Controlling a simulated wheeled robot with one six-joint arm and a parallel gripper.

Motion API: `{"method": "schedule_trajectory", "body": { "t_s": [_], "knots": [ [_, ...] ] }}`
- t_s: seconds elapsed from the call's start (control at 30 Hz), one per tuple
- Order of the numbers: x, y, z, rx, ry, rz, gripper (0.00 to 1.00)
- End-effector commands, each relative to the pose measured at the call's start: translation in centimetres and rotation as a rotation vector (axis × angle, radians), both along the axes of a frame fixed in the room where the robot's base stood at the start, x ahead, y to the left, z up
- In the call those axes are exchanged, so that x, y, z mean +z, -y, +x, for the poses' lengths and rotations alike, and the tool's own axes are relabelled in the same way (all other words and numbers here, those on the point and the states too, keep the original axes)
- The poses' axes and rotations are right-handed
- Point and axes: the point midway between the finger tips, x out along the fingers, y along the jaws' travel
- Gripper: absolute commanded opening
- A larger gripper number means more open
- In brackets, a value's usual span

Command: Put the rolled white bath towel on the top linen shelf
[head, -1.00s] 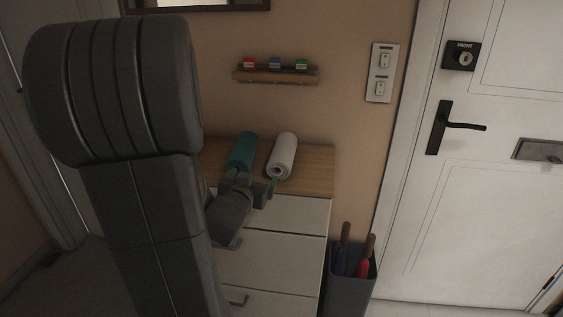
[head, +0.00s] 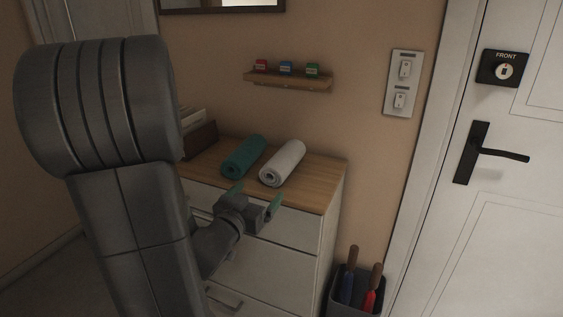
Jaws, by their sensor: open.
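The rolled white bath towel (head: 284,162) lies on the wooden top of a white chest of drawers (head: 318,193). A rolled teal towel (head: 243,156) lies just left of it, with a narrow gap between them. My gripper (head: 256,197) is open and empty in front of the chest, near the front edge of its top. Its two green-tipped fingers stand apart, pointing toward the towels but not touching them. No linen shelf can be made out in this view.
A small wall ledge (head: 288,80) holds red, blue and green items above the chest. A dark box (head: 199,138) stands at the left of the top, partly behind my arm. A bin with umbrellas (head: 359,295) stands right of the chest, near a white door (head: 500,230).

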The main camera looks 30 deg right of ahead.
Motion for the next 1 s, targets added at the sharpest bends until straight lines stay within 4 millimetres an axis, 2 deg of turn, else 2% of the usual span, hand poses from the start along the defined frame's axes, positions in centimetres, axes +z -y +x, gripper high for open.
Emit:
{"method": "schedule_trajectory", "body": {
  "t_s": [0.3,0.57,0.83,1.0],
  "knots": [
    [0.1,4.6,3.9,-0.003,0.0,0.0,0.91],
    [0.2,6.1,5.2,0.0,0.001,-0.001,0.91],
    [0.8,8.9,7.8,-0.002,0.0,0.0,0.91],
    [0.8,9.6,8.4,0.001,0.0,0.0,0.91]
  ]
}}
